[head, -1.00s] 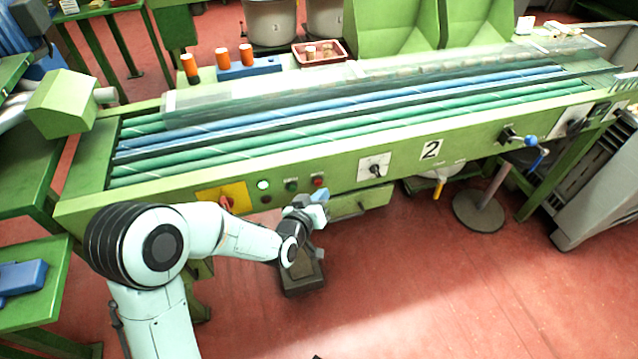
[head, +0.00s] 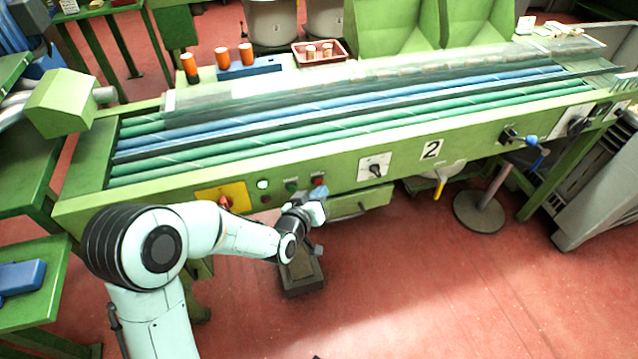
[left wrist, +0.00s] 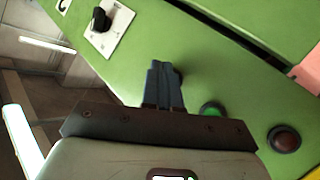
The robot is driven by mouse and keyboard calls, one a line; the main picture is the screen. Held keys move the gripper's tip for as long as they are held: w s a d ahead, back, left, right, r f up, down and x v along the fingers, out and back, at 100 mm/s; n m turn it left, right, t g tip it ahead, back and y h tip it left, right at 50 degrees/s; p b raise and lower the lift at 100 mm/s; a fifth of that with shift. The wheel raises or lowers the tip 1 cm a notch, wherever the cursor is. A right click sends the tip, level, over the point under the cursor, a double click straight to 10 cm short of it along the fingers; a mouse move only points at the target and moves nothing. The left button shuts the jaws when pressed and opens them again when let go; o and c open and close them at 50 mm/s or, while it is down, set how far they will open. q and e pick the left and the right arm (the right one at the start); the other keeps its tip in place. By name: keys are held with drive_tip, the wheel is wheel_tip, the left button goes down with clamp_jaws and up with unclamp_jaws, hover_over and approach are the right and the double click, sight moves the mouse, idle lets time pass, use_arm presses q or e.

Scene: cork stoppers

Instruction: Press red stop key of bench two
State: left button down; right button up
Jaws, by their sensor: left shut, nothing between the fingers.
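Bench two (head: 400,160) is a long green machine with a "2" plate (head: 430,150) on its front. Its red stop key (head: 318,180) is at the right end of a small row of controls, with a green key (head: 292,186) to its left. My left gripper (head: 322,193) is shut and empty, its fingertips just below the red key in the head view. In the left wrist view the shut fingers (left wrist: 165,66) point at the green panel and mostly hide the red key. The green key (left wrist: 212,110) shows beside them. I cannot tell whether the fingertips touch. My right gripper is not seen.
A white lamp (head: 263,185) and a red switch on a yellow plate (head: 225,203) lie left of the keys. A black selector on a white plate (head: 375,167) is to the right. A dark pedal-like box (head: 301,272) stands on the floor below.

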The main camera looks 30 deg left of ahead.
use_arm(q)
drive_tip(key=shift+w+a, duration=0.3)
drive_tip(key=shift+a, duration=0.05)
idle(0.7)
drive_tip(key=shift+d, duration=0.1)
drive_tip(key=shift+s+d+b, duration=0.35)
drive_tip(key=shift+s+d, duration=0.2)
drive_tip(key=shift+d, duration=0.05)
drive_tip(key=shift+f, duration=0.1)
drive_tip(key=s+d, duration=0.3)
drive_tip(key=shift+s+d+b, duration=0.1)
drive_tip(key=shift+d+b, duration=0.2)
drive_tip(key=shift+d, duration=0.1)
idle(0.8)
